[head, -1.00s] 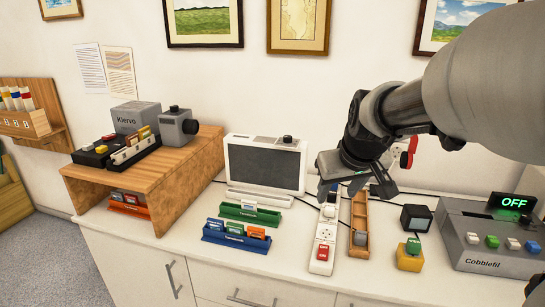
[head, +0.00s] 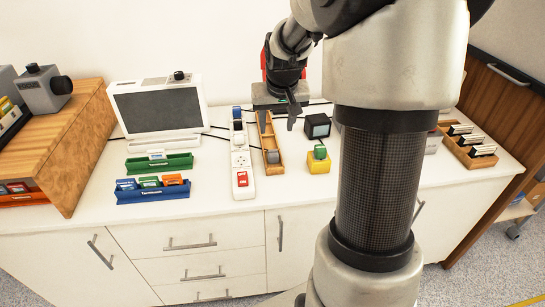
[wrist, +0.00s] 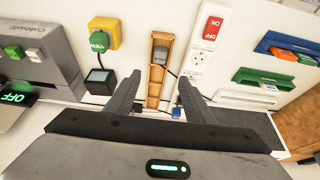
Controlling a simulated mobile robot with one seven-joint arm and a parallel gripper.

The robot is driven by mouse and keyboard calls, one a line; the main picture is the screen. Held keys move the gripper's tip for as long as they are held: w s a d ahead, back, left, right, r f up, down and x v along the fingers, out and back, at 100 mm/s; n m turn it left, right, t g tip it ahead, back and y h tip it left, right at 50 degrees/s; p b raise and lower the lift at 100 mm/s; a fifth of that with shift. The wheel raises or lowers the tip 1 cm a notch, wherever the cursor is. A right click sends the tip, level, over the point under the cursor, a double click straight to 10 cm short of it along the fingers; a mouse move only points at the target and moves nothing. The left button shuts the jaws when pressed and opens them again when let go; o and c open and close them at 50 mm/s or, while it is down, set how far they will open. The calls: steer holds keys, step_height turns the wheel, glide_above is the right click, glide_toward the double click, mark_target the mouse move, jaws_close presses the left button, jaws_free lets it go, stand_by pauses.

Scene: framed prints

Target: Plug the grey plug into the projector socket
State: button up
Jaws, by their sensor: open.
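The grey plug (head: 273,157) lies in the near end of a narrow wooden tray (head: 265,133); it also shows in the wrist view (wrist: 160,55). My gripper (head: 273,119) is open and empty above the far part of the tray. In the wrist view its fingers (wrist: 160,80) stand either side of the tray, with the plug beyond their tips. A white power strip (head: 241,160) with a red switch (head: 242,179) lies left of the tray. A bare socket (wrist: 197,59) shows beside that switch; I cannot read its label. A blue plug (head: 237,112) sits at the strip's far end.
A white-framed screen (head: 158,107), a green rack (head: 159,163) and a blue rack (head: 152,191) stand to the left. A black box (head: 317,126) and a yellow block with a green button (head: 319,163) stand right of the tray. Dark cables run behind.

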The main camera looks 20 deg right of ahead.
steer(key=b, duration=0.2)
glide_above(273, 152)
steer(key=s, duration=0.3)
step_height(273, 152, down, 9)
steer(key=shift+w+a, duration=0.15)
steer(key=shift+a, duration=0.25)
steer(key=shift+b+x, duration=0.7)
steer(key=shift+x, duration=1.95)
steer(key=c, duration=1.1)
